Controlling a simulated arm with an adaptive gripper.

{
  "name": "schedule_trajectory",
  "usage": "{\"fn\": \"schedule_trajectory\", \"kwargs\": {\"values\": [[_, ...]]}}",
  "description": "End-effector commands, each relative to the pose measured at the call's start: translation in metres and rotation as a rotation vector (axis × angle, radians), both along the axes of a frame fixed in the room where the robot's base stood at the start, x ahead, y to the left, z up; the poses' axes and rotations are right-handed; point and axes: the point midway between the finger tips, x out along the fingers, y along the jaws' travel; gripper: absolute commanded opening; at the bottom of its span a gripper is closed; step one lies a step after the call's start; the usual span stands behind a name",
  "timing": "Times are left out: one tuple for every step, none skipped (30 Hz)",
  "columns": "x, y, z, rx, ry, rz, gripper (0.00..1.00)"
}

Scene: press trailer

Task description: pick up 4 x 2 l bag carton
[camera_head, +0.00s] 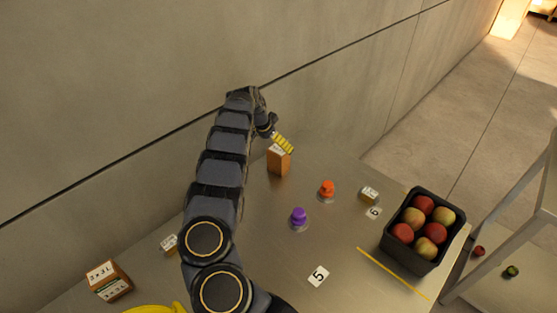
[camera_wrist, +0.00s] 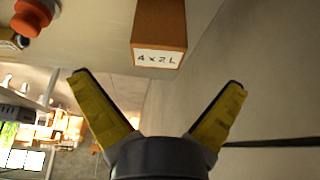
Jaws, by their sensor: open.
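The 4 x 2 l bag carton (camera_head: 278,161) is a small brown box standing on the metal table near the wall. In the wrist view the carton (camera_wrist: 158,28) is at the top centre, its white label reading "4X2L". My gripper (camera_head: 284,143) has yellow fingers, seen close to the carton's top in the head view. In the wrist view my gripper (camera_wrist: 160,82) has its two fingers spread wide with nothing between them. The carton lies beyond the fingertips, apart from them.
An orange knob (camera_head: 327,189) and a purple knob (camera_head: 299,216) stand right of the carton. A black crate (camera_head: 409,262) of apples is at the right. Another labelled carton (camera_head: 109,281) is at the lower left. The wall (camera_head: 330,100) runs close behind the carton.

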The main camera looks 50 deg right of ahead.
Motion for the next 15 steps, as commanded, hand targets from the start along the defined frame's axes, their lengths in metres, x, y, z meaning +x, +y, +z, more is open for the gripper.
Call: {"fn": "schedule_trajectory", "kwargs": {"values": [[-0.002,-0.004,-0.004,-0.005,0.004,-0.006,1.0],[-0.002,-0.006,-0.006,-0.006,0.005,-0.008,1.0],[-0.003,-0.008,-0.011,-0.006,0.007,-0.008,1.0],[-0.003,-0.009,-0.014,-0.005,0.008,-0.007,1.0],[-0.002,-0.009,-0.018,-0.004,0.007,-0.006,1.0],[-0.002,-0.011,-0.021,-0.003,0.007,-0.005,1.0],[-0.002,-0.012,-0.024,-0.003,0.006,-0.005,1.0],[-0.002,-0.013,-0.027,-0.002,0.006,-0.006,1.0],[-0.002,-0.015,-0.03,-0.001,0.005,-0.006,1.0],[-0.002,-0.017,-0.034,-0.001,0.005,-0.005,1.0],[-0.002,-0.019,-0.038,-0.003,0.006,-0.005,1.0],[-0.002,-0.022,-0.045,-0.003,0.007,-0.005,1.0],[-0.003,-0.025,-0.049,-0.003,0.007,-0.005,1.0],[-0.003,-0.026,-0.053,-0.003,0.006,-0.005,1.0],[-0.001,-0.028,-0.057,-0.003,0.004,-0.003,1.0]]}}
